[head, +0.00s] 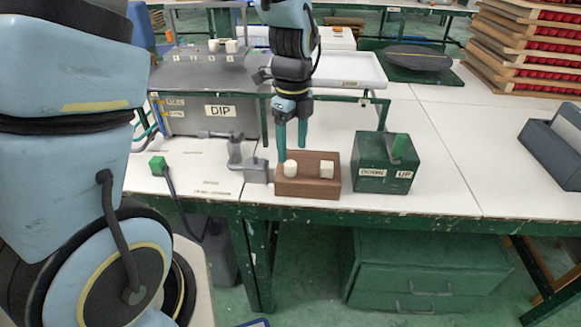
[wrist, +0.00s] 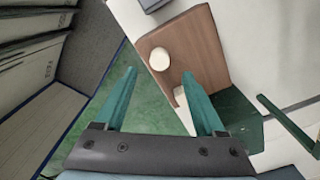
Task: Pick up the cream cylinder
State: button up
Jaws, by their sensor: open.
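The cream cylinder (head: 290,168) stands upright on the left part of a brown wooden block (head: 308,187) at the table's front edge. In the wrist view the cylinder (wrist: 159,59) shows as a round top on the brown block (wrist: 196,47), beyond my fingertips. A cream cube-like piece (head: 326,168) sits on the right part of the block; it is partly hidden by a finger in the wrist view (wrist: 180,94).
A green control box (head: 387,165) marked DOWN and UP stands right of the block. A grey clamp-like fixture (head: 247,160) is close on its left. A tank marked DIP (head: 212,114) and a white tray (head: 345,70) lie behind.

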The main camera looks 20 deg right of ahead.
aim_at(290, 163)
jog(key=shift+w+a+f+p, duration=0.1)
jog(key=shift+f+p, duration=0.25)
jog(key=shift+f, duration=1.05)
jog(key=shift+w+a+f+p, duration=0.1)
jog(key=shift+f+p, duration=0.25)
jog(key=shift+f, duration=1.05)
jog(key=shift+c, duration=0.4)
grip_shut()
